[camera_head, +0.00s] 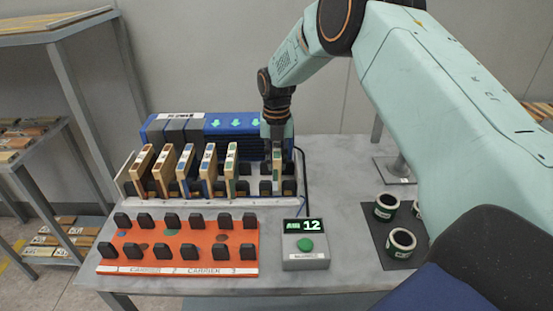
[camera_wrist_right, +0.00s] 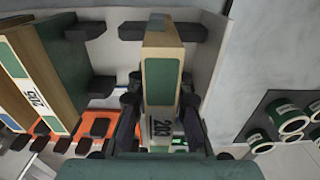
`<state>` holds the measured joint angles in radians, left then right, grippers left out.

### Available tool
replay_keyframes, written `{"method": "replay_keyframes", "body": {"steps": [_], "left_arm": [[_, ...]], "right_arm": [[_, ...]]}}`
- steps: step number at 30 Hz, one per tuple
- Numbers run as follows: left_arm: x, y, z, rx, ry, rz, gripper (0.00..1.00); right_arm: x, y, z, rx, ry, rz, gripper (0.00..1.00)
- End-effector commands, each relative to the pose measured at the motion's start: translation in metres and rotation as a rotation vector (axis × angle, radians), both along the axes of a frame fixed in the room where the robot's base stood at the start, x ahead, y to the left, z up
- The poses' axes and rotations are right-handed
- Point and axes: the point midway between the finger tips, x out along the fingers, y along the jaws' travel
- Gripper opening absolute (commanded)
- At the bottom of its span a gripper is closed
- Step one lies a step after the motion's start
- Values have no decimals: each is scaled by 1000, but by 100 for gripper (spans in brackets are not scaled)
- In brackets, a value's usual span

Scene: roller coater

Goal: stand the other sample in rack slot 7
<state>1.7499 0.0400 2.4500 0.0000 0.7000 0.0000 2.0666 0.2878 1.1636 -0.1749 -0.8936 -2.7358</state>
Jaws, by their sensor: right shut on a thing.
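The held sample (camera_head: 277,168) is a thin, pale wooden panel with a green face. It stands upright at the seventh position of the white rack (camera_head: 205,202), between black posts. My right gripper (camera_head: 277,140) comes down from above and is shut on it. In the right wrist view the sample (camera_wrist_right: 162,75) lies between the two dark fingers, with a printed number on its end. Whether its foot touches the rack floor is hidden. Several other samples stand in the slots to the left, the nearest green-edged (camera_head: 231,160), with one empty slot between. My left gripper is not in view.
A blue machine (camera_head: 225,128) stands close behind the rack. In front lie an orange carrier board (camera_head: 180,245) with black posts and a grey box (camera_head: 305,252) displaying 12. Green-banded cans (camera_head: 401,243) stand on a dark mat at right.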

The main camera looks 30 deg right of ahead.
Motion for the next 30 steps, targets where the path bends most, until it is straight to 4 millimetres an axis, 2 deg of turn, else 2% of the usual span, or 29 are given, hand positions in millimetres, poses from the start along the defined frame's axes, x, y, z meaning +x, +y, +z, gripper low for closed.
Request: {"method": "replay_keyframes", "body": {"steps": [8, 30], "left_arm": [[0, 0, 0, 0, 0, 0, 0], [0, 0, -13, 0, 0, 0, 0]], "right_arm": [[0, 0, 0, -1, -1, 0, 0], [0, 0, -24, 0, -2, 0, 0]]}}
